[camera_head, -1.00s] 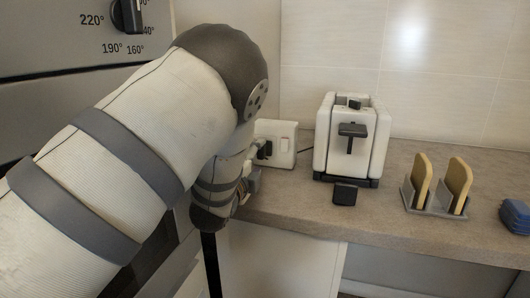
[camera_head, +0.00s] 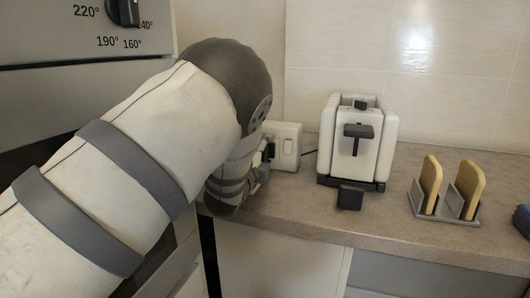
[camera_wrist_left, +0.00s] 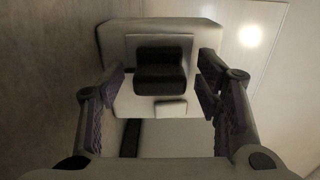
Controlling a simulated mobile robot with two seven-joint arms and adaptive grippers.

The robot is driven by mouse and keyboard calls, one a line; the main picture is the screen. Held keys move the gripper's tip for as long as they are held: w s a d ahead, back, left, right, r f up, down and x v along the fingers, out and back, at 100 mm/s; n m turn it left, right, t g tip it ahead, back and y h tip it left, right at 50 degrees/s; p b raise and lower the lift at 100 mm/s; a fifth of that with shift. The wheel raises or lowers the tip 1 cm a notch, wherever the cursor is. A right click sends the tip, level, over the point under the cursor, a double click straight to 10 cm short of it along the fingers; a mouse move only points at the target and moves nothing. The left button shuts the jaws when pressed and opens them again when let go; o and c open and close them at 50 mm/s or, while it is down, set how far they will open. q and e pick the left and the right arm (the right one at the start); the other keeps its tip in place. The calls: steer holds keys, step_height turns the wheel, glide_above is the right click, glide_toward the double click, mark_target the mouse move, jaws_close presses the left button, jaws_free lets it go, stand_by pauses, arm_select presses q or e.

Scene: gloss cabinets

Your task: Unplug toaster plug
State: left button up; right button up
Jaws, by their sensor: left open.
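The toaster (camera_head: 357,140) is white with dark trim and a dark front lever, and stands upright on the counter. A white socket box (camera_head: 288,146) stands to its left against the wall. In the left wrist view the black plug (camera_wrist_left: 160,72) sits in the face of the socket box (camera_wrist_left: 112,45). My left gripper (camera_wrist_left: 162,78) is open, with one finger on each side of the plug and visible gaps between; contact is not seen. In the head view my left arm hides most of this gripper (camera_head: 262,172). My right gripper is not in view.
A dark cord (camera_head: 309,153) runs between the socket box and toaster. A rack (camera_head: 424,209) with two bread slices stands to the right, and a blue item (camera_head: 522,220) at the right edge. An oven front (camera_head: 60,40) is at left. The counter front is clear.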

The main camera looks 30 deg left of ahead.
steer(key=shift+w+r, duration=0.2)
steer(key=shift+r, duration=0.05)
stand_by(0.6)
arm_select(q)
jaws_close()
steer(key=shift+s+d+r+p, duration=0.1)
steer(key=shift+s+p, duration=0.35)
steer(key=shift+s, duration=0.05)
steer(key=shift+p+v, duration=0.9)
steer(key=shift+v, duration=1.55)
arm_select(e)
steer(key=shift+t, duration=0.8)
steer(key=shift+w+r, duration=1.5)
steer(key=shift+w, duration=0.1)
